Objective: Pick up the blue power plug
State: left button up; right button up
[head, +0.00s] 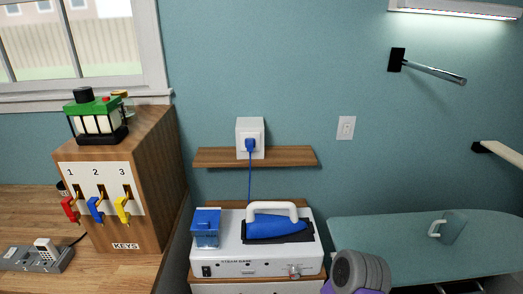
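The blue power plug (250,145) is in the front of a white socket box (243,126). The box stands on a narrow wooden wall shelf (286,155). A blue cord (249,184) hangs from the plug, passes the front of the shelf and runs down behind the steam iron station (255,262). No gripper fingers show in the head view, so neither gripper is seen at the plug.
A blue iron (273,226) and a blue water tank (206,228) sit on the station below the shelf. A wooden key cabinet (150,168) stands left and an ironing board (400,240) right. Wall around the socket box is clear.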

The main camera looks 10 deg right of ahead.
aim_at(250, 143)
jog(key=z, duration=0.7)
jog(key=i, duration=0.7)
jog(key=u, duration=0.8)
